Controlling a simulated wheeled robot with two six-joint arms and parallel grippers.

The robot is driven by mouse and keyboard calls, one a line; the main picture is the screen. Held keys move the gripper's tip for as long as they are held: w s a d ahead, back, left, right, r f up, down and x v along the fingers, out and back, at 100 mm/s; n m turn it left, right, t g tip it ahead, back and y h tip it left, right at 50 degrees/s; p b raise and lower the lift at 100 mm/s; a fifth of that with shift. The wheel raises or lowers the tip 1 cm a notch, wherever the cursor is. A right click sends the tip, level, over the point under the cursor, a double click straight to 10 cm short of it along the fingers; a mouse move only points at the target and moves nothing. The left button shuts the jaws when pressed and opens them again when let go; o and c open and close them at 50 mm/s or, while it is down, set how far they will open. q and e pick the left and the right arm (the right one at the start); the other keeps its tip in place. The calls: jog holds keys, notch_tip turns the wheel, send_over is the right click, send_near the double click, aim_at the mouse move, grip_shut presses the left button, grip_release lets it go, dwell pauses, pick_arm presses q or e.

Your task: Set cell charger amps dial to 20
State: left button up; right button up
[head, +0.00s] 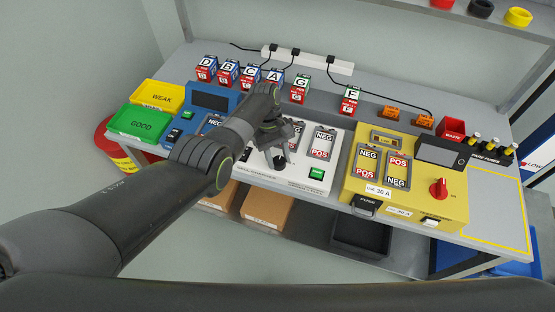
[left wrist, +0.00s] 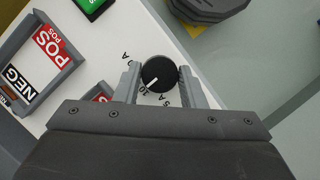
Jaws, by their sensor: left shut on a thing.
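The white cell charger (head: 303,185) stands mid-bench in the head view, with a green button (head: 317,173) on its right front. Its black round amps dial (left wrist: 160,73) shows in the left wrist view. The dial's white pointer mark points down-left, near the "10" print. A "5 A" print is beside it, and another print ending in "A" is up-left, partly hidden. My left gripper (head: 279,156) is over the charger's front, its two fingers shut on either side of the dial. My right gripper is not in view.
A yellow unit (head: 405,200) with a red knob (head: 439,188) stands right of the charger. A blue unit (head: 209,101) is to the left, partly behind my arm. Green (head: 137,122) and yellow (head: 163,96) trays sit at the left end. Several lettered cells line the back.

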pick_arm(q)
jog(key=m+b, duration=0.1)
jog(key=m, duration=0.1)
jog(key=m+y+b, duration=0.1)
jog(key=shift+d+f+m+y, duration=0.15)
jog(key=shift+m+y, duration=0.15)
jog(key=shift+m, duration=0.1)
jog(key=m+y+b, duration=0.1)
jog(key=m, duration=0.1)
jog(key=shift+m+g, duration=0.3)
jog(key=m+b, duration=0.1)
jog(key=m, duration=0.1)
jog(key=shift+d+m+y, duration=0.15)
jog(key=shift+m+y, duration=0.15)
jog(key=shift+y, duration=0.1)
jog(key=shift+m+t+y, duration=0.4)
jog(key=shift+m+y, duration=0.2)
jog(key=shift+m, duration=0.9)
jog(key=o, duration=1)
